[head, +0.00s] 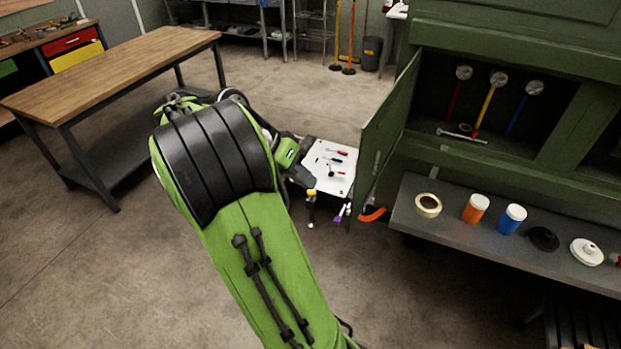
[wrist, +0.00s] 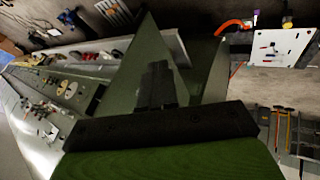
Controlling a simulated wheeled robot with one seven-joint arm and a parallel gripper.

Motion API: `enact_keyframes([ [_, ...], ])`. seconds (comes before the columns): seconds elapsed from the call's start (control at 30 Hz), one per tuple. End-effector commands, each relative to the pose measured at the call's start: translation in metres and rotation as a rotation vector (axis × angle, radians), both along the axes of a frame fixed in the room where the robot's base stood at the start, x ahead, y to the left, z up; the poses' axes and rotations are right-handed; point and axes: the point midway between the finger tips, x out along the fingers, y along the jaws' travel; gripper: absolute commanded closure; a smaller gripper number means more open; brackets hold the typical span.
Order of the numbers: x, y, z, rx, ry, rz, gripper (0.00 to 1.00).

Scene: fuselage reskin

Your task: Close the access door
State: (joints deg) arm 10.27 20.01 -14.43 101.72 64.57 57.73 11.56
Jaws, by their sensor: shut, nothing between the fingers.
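The access door (head: 386,140) is a dark green panel that stands swung open at the left side of an opening in the green fuselage wall (head: 425,42). The opening behind it is uncovered. My arm's end is to the left of the door in the head view, and its fingers are hard to make out there. In the wrist view my gripper (wrist: 158,70) is shut and empty, its dark fingers in front of green panel surfaces (wrist: 146,45). I cannot tell whether the fingers touch the door.
A grey shelf (head: 450,233) below carries tape (head: 428,205), an orange jar (head: 475,209) and a blue jar (head: 511,219). A white tool board (head: 333,185) is beside the door.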

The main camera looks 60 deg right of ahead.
Motion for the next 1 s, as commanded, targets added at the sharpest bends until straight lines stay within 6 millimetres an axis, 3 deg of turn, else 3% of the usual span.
enact_keyframes([
  [0.03, -0.007, -0.005, -0.018, 0.001, 0.003, -0.003, 1.00],
  [0.3, -0.033, -0.029, -0.064, 0.002, 0.001, -0.001, 1.00],
  [0.4, -0.052, -0.029, -0.058, 0.001, -0.001, 0.000, 1.00],
  [0.57, -0.067, -0.030, -0.057, 0.001, -0.001, 0.002, 1.00],
  [1.0, -0.070, -0.030, -0.057, 0.002, 0.000, 0.008, 1.00],
])
